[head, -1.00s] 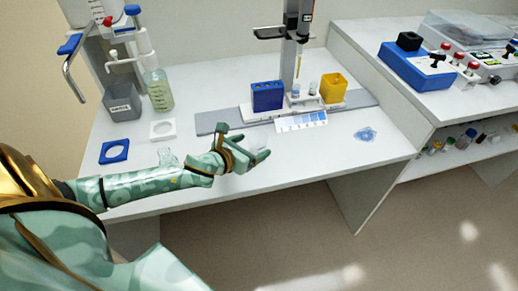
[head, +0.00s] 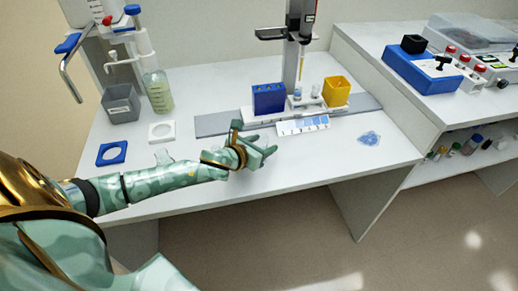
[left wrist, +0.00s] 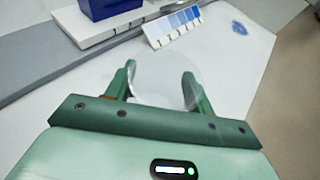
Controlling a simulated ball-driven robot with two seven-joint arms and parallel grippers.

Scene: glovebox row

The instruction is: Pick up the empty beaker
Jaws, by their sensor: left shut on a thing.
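The clear, empty-looking beaker (left wrist: 160,78) shows in the left wrist view as a faint transparent round shape between the fingers. My left gripper (left wrist: 160,82) is shut on it, with one finger on each side. In the head view my left gripper (head: 258,150) is over the front part of the white bench, and the beaker is too faint there to make out well. Whether its base touches the bench cannot be told. My right gripper is not in view.
Behind the gripper are a blue rack (head: 268,99), a colour strip (head: 302,125) and a yellow box (head: 336,91). A blue spill-like patch (head: 369,138) lies to the right.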

